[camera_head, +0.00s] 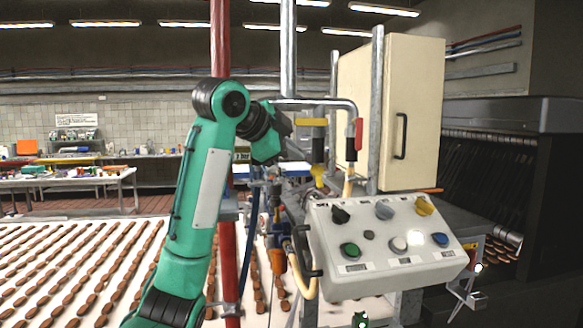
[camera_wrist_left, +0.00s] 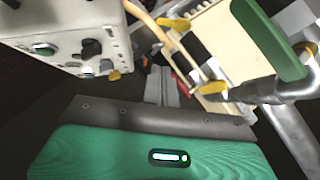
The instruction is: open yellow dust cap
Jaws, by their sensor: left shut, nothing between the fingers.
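My left gripper (camera_head: 299,151) reaches in from the left to the pipework beside the control box. It is shut and empty. In the left wrist view its grey fingers (camera_wrist_left: 163,84) are together and point towards the pipes. A small yellow piece that looks like the dust cap (camera_head: 318,176) sits on the pipework just below and right of the fingertips. Yellow parts also show in the wrist view, right of the fingers, but I cannot tell which is the cap. The gripper seems apart from it. My right gripper is not in view.
A yellow valve handle (camera_head: 311,122) and a red handle (camera_head: 358,133) are on the pipes above. The control box (camera_head: 385,262) with several knobs stands close at the right, below a cream cabinet (camera_head: 418,80). A red post (camera_head: 221,40) stands behind my left arm.

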